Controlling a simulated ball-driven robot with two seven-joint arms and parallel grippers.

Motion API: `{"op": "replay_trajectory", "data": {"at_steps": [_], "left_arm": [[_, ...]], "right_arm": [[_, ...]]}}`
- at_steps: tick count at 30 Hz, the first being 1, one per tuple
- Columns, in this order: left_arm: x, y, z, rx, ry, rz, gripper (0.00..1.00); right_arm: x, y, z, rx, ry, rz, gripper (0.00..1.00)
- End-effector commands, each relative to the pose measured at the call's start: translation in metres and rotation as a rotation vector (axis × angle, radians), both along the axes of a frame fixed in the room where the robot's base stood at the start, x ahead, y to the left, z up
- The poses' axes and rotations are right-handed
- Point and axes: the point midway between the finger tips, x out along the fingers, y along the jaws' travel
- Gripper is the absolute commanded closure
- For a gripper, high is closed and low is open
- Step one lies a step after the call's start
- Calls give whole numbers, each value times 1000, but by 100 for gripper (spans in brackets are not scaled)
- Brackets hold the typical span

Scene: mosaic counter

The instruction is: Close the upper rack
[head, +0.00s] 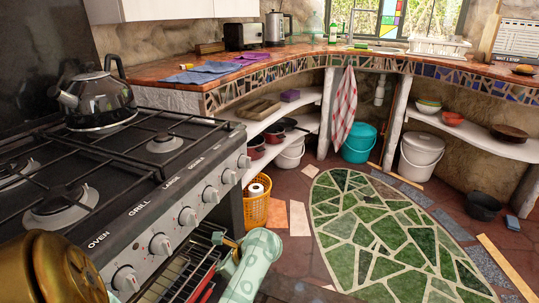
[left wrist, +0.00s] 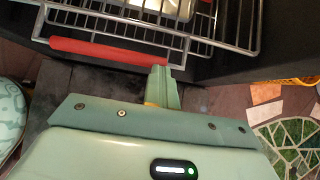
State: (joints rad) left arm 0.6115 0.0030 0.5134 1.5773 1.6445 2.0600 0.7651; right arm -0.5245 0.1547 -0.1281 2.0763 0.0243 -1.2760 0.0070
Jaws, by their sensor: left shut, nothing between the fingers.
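The oven's wire racks (head: 172,276) are pulled out below the stove front at the lower left of the head view, partly cut off. In the left wrist view a wire rack with a red front bar (left wrist: 110,53) spans the top. More wires of a rack (left wrist: 228,48) extend to its right. Which level each wire belongs to is hard to tell. My left gripper (head: 222,240) is beside the racks. Its shut, empty fingers (left wrist: 160,85) point at the red bar near its right end; I cannot tell whether they touch it. My right gripper is not in view.
A gas stove (head: 150,185) with a black kettle (head: 98,100) stands at left. An orange basket (head: 256,208) stands beyond the oven. The green mosaic floor (head: 380,240) to the right is clear.

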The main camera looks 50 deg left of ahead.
Motion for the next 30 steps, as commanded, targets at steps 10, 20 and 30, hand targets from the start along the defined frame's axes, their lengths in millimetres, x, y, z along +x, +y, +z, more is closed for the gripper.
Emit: {"op": "replay_trajectory", "data": {"at_steps": [10, 20, 30], "left_arm": [[-19, 32, -2, -5, 1, 1, 100], [-21, 37, 0, 1, 2, 1, 100], [-15, 30, 3, 0, 0, 0, 100]], "right_arm": [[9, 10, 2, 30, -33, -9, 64], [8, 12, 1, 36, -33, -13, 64], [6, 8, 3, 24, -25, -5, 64]]}}
